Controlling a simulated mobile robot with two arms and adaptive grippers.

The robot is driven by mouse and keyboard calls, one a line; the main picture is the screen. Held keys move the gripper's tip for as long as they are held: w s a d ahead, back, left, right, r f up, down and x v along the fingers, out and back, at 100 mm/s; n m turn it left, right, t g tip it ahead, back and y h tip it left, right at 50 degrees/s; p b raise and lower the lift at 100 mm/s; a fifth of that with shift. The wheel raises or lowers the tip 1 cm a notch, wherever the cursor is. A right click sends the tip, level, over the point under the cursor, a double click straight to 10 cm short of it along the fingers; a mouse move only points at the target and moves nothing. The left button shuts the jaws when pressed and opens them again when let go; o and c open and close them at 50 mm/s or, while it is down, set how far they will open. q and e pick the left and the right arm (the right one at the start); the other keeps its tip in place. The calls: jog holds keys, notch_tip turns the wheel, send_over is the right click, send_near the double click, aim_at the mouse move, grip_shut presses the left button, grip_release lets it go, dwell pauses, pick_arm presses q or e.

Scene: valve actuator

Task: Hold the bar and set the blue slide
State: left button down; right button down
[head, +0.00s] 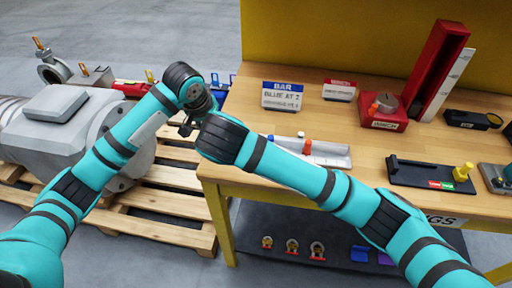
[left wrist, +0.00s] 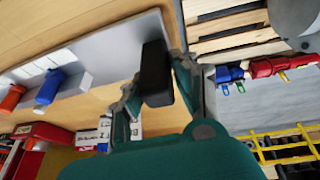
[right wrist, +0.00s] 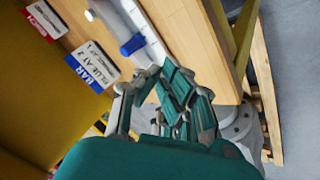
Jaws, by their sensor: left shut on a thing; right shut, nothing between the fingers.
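The pale grey bar (head: 330,153) lies along the table's front edge. In the left wrist view the bar (left wrist: 115,50) has white marks, with a blue slide (left wrist: 48,88) and an orange slide (left wrist: 12,97) on it. My left gripper (left wrist: 157,92) is shut on a black block at the bar's end. The blue slide (right wrist: 133,44) also shows in the right wrist view. My right gripper (right wrist: 178,95) is shut and empty, near the bar's end, apart from the blue slide in the picture.
A red WINCH unit (head: 384,110), a red upright with a scale (head: 440,72) and a black tray (head: 415,172) stand to the right. A pallet (head: 160,215) carries grey machinery left of the table.

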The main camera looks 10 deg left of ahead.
jog(key=v, duration=0.4)
jog(key=shift+r, duration=0.15)
jog(key=c, duration=1.8)
grip_release()
jog(key=shift+d+r, duration=0.15)
jog(key=o, duration=0.6)
jog(key=w+d+r+m+g, duration=0.2)
jog(key=w+m, duration=0.4)
jog(key=m, duration=0.3)
jog(key=shift+d+r+g, duration=0.25)
jog(key=shift+r+g, duration=0.05)
jog(key=shift+r, duration=0.25)
jog(key=shift+m+g, duration=0.3)
jog(key=shift+m, duration=0.5)
jog(key=x, duration=0.8)
jog(key=w+x, duration=0.1)
jog(key=x, duration=0.2)
jog(key=shift+w+d+f, duration=0.15)
jog(key=shift+d, duration=0.2)
jog(key=shift+c, duration=0.2)
grip_shut()
